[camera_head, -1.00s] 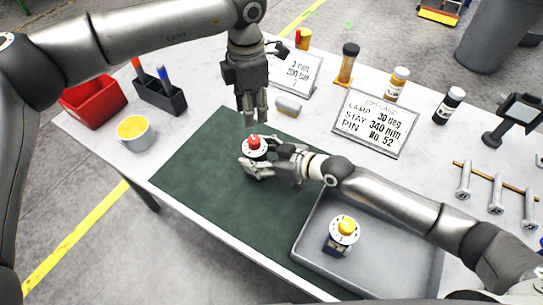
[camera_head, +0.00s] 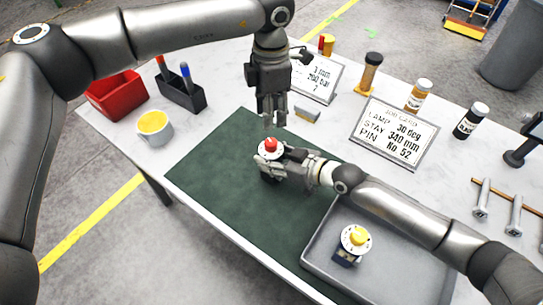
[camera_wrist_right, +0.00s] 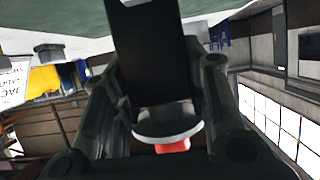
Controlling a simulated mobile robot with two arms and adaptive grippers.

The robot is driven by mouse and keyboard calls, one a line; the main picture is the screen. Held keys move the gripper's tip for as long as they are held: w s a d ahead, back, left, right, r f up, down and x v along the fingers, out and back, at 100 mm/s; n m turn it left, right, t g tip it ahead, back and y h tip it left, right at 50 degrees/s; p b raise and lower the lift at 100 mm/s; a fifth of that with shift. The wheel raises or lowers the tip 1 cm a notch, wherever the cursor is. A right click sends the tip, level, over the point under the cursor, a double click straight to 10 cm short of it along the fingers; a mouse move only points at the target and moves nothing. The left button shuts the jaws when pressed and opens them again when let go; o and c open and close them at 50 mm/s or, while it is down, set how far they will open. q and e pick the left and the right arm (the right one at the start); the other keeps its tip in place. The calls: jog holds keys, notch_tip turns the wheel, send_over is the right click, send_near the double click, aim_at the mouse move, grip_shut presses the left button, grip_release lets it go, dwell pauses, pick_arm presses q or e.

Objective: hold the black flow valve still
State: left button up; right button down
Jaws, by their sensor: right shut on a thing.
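The black flow valve has a white round top and a red knob (camera_head: 270,144) and stands over the green mat. My right gripper (camera_head: 272,166) is shut on its body from the right, and its fingers hide much of it. In the right wrist view the valve's dark body (camera_wrist_right: 152,55) sits between my fingers, with the white disc and red knob at the lower end. My left gripper (camera_head: 274,122) points down just above the red knob, apart from it. A small gap shows between its fingertips, with nothing held.
A grey tray (camera_head: 400,283) at the right front holds another valve with a yellow knob (camera_head: 359,237). A job card (camera_head: 396,132) stands behind my right arm. A cup (camera_head: 154,127) and a red bin (camera_head: 117,95) stand at the left. The mat's left part (camera_head: 215,175) is clear.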

aim_at(271, 142)
pick_arm(q)
jog(key=shift+o, duration=1.1)
notch_tip(271, 142, down, 10)
jog(key=m, duration=0.3)
jog(key=shift+f, duration=0.2)
jog(key=shift+c, duration=0.3)
jog(key=c, duration=1)
